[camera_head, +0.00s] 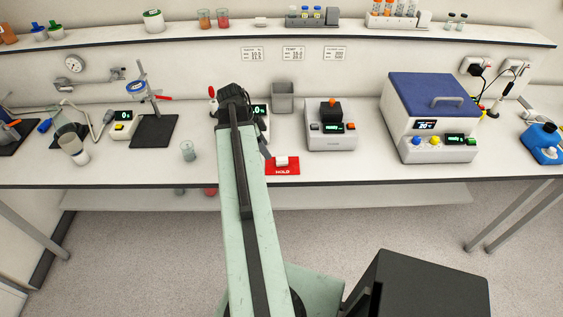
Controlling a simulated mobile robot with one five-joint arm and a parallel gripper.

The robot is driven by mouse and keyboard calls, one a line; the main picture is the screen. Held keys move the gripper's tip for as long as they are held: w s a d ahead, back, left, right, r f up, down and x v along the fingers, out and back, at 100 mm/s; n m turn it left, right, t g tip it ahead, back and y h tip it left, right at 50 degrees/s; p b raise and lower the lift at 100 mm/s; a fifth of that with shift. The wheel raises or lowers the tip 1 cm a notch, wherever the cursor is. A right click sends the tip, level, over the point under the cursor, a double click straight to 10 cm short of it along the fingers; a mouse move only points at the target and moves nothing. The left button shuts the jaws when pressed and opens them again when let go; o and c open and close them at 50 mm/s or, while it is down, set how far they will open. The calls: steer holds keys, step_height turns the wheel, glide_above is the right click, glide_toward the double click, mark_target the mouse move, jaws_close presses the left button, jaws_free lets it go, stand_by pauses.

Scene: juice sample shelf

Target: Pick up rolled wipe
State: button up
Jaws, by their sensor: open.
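A small white roll, which looks like the rolled wipe (282,160), lies on a red card marked HOLD (282,171) near the front edge of the bench. My green arm reaches up over the bench to the left of it. My gripper (265,147) is open; only a dark part of it shows beside the arm, just up and left of the white roll. The rest is hidden behind the arm. I cannot tell whether it touches the roll; nothing shows held in it.
A grey device with a black block (331,111) and a blue-lidded machine (431,118) stand to the right. A grey bin (283,99) is behind. A clear beaker (188,151) stands left of the arm. The bench front right of the red card is clear.

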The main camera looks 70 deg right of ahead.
mark_target(281, 157)
steer(key=shift+m, duration=0.7)
steer(key=s, duration=0.1)
steer(key=s+d+f+b, duration=0.1)
steer(key=s+f+b, duration=0.1)
steer(key=shift+s+d+f, duration=0.2)
steer(key=shift+d, duration=0.15)
steer(key=b+x, duration=0.5)
steer(key=shift+s+d+f, duration=0.2)
steer(key=shift+s+d, duration=0.05)
steer(key=shift+d, duration=0.05)
steer(key=shift+r, duration=0.2)
jaws_close()
